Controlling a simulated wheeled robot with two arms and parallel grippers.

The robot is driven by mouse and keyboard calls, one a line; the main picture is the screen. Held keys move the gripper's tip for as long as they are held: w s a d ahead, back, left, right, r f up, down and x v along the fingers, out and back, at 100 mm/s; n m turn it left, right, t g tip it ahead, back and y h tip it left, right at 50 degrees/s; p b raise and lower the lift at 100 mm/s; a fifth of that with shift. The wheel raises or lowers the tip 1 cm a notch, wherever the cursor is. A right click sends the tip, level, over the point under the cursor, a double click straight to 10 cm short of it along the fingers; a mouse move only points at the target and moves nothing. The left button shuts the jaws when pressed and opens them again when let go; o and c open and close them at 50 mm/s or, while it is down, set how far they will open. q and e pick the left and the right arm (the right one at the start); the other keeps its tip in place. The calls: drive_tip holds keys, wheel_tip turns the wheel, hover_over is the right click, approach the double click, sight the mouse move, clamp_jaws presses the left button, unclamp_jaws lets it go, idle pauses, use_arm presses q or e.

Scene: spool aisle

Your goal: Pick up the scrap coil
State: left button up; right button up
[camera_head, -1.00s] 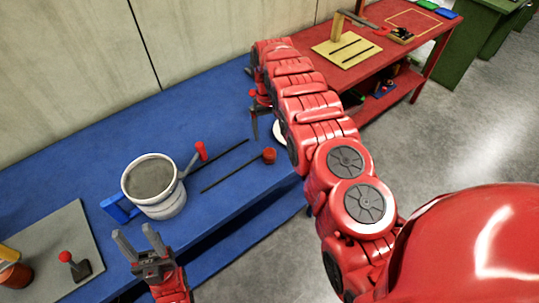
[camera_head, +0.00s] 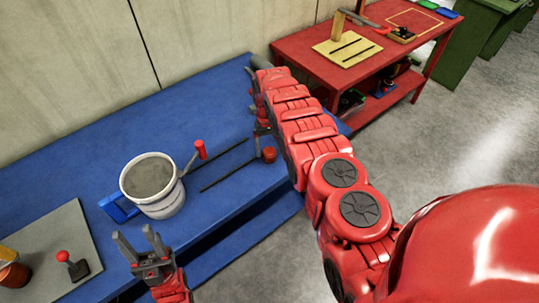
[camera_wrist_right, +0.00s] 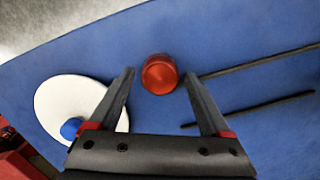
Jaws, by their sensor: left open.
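A short red cylinder (camera_head: 269,154) lies on the blue bench near its front edge; I cannot tell for sure whether it is the scrap coil. In the right wrist view the red cylinder (camera_wrist_right: 159,74) shows between and just beyond the fingertips, with no visible contact. My right gripper (camera_wrist_right: 158,80) is open and empty, pointing down over the bench; in the head view it is partly hidden by its arm (camera_head: 262,135). My left gripper (camera_head: 139,238) is open and empty, in front of the bench near the white bucket.
A white bucket (camera_head: 165,205) with grey contents and a red-handled tool (camera_head: 200,150) stand on the blue bench (camera_head: 100,160). Two dark slots or rods (camera_wrist_right: 250,107) lie beside the cylinder. A white disc (camera_wrist_right: 60,105) with a blue knob lies left in the wrist view.

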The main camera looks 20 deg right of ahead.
clamp_jaws()
drive_tip(key=shift+r, duration=0.1)
idle(0.3)
